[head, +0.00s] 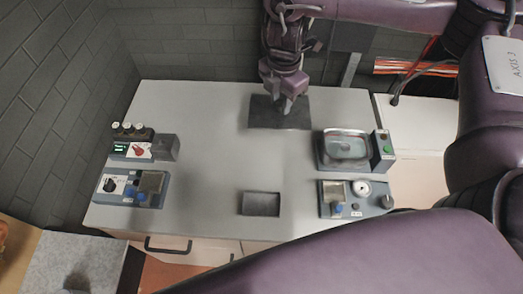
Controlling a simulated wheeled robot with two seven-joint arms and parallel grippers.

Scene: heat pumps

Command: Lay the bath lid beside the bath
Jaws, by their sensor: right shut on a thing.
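The bath (346,149) stands at the right of the grey worktop, a grey unit with a greenish basin showing. My right gripper (287,106) reaches down from the top, left of and behind the bath. It is shut on the bath lid (264,112), which shows as a flat dark grey plate under the fingers. The fingers hide part of the plate. I cannot tell whether the plate touches the worktop. My left gripper is not in view.
A grey unit with a gauge (363,188) stands in front of the bath. A small dark tray (261,204) lies at the front middle. The worktop's middle (225,160) is clear.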

